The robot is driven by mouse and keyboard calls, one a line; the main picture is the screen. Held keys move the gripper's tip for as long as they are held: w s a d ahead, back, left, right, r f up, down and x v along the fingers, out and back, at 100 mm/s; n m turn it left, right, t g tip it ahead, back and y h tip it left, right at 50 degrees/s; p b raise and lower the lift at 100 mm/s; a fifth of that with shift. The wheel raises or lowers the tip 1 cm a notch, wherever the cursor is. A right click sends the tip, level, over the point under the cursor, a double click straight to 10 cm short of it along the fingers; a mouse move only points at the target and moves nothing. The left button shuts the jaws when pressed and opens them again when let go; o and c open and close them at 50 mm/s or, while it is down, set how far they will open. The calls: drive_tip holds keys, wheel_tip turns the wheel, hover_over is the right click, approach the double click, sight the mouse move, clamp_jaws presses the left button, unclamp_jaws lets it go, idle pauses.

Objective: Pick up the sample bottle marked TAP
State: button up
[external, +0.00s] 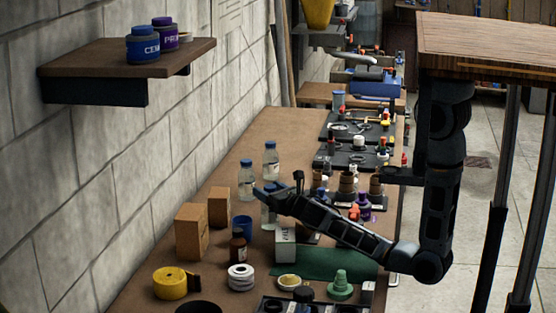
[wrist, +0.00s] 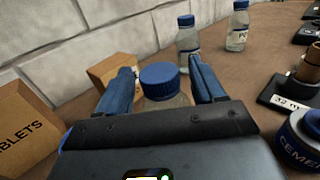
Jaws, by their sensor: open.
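Three clear sample bottles with blue caps stand on the bench. The nearest bottle (wrist: 162,84) is between the fingers of my gripper (wrist: 160,76) in the wrist view, with space visible beside its cap; its label is hidden. In the external view this bottle (external: 268,217) is partly covered by my gripper (external: 268,193), which is open. A second bottle (wrist: 188,45) stands farther back, also in the external view (external: 247,182). The third bottle (wrist: 238,28) is to its right, also in the external view (external: 271,161). I cannot read TAP on any label.
Two cardboard cartons (wrist: 24,125) (wrist: 108,69) stand left of my gripper. A cement tub (wrist: 300,140) is at right in the wrist view. The block wall runs behind.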

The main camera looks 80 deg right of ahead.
drive_tip(key=shift+c, duration=0.5)
clamp_jaws()
drive_tip(key=shift+r, duration=0.15)
